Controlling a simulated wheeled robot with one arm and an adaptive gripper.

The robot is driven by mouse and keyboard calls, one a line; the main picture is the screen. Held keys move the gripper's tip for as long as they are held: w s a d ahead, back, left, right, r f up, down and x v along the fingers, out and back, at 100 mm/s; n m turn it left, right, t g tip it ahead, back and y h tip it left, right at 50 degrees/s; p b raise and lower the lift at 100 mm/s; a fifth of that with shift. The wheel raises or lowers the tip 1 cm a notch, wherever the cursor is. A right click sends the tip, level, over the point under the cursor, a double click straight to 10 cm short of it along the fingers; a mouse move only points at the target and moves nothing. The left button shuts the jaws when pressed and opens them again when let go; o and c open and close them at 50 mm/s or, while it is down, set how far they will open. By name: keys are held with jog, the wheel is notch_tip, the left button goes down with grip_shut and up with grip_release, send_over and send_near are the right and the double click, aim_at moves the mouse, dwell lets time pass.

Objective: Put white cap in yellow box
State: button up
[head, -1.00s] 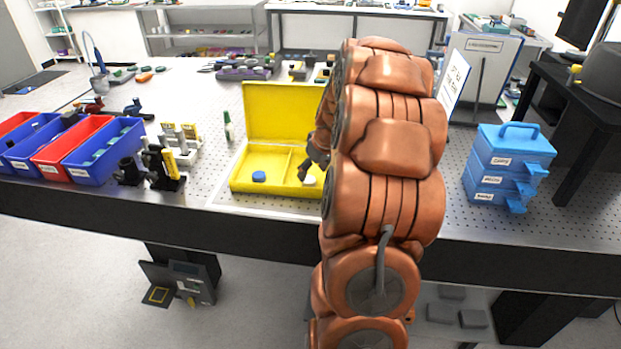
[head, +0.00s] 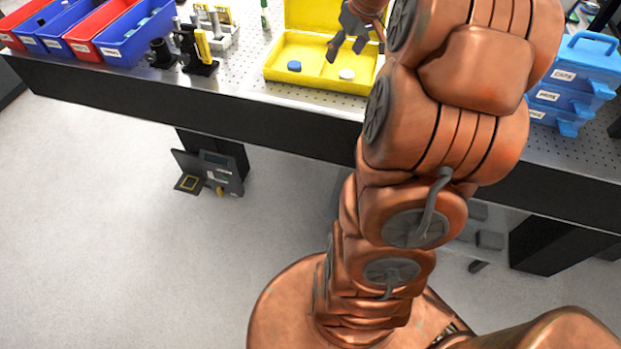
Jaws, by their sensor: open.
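The yellow box (head: 316,90) stands open on the perforated table, with a divider between a left and a right compartment. The white cap (head: 347,74) lies in its right compartment. A blue cap (head: 294,66) lies in the left compartment. My gripper (head: 345,53) is over the right compartment, above and beside the white cap, with its fingers apart and nothing between them. My arm hides the right end of the box.
Red and blue bins (head: 139,38) stand at the left. Black posts and mounts (head: 197,52) stand between them and the box. Blue stacked drawers (head: 566,90) stand at the right. A dark panel device (head: 211,172) is below the table.

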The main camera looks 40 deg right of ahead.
jog(key=s+a+f+n+g+y, duration=0.15)
jog(key=s+a, duration=0.25)
jog(key=a, duration=0.7)
jog(key=s+a+g+h, duration=0.15)
jog(key=s+a, duration=0.35)
jog(key=a, duration=0.7)
jog(key=s+a+f+g, duration=0.1)
jog(key=s+a, duration=0.3)
jog(key=s, duration=0.4)
jog(key=s+a+f+g, duration=0.1)
jog(key=s+a+f, duration=0.1)
jog(key=s, duration=0.6)
jog(key=shift+a+f+g, duration=0.4)
jog(key=shift+a, duration=0.45)
